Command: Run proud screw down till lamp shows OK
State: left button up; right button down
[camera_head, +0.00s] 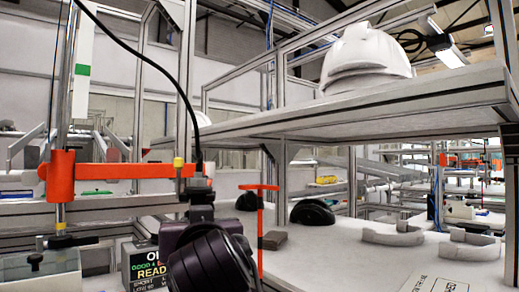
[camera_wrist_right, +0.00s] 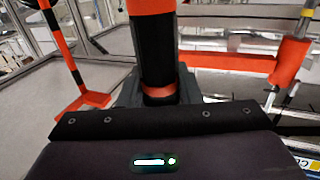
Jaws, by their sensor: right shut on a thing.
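My right gripper (camera_wrist_right: 158,95) is shut around an upright power screwdriver (camera_wrist_right: 157,50) with a black body and orange bands. In the head view my dark right wrist covers most of that tool, and a black cable rises from its top, beside the orange arm (camera_head: 120,171). A display box (camera_head: 147,268) stands behind my wrist at the lower left. The proud screw is not visible. My left gripper is out of view.
A pale fixture block (camera_head: 40,272) with a black knob is at the lower left. A white helmet shell (camera_head: 365,58) sits on the shelf (camera_head: 400,95) above the bench. Grey curved parts (camera_head: 468,246) lie at the right.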

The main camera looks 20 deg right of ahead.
aim_at(199, 193)
jog(key=shift+w+r+p, duration=0.1)
jog(key=shift+r+p, duration=1.85)
jog(key=shift+r, duration=0.9)
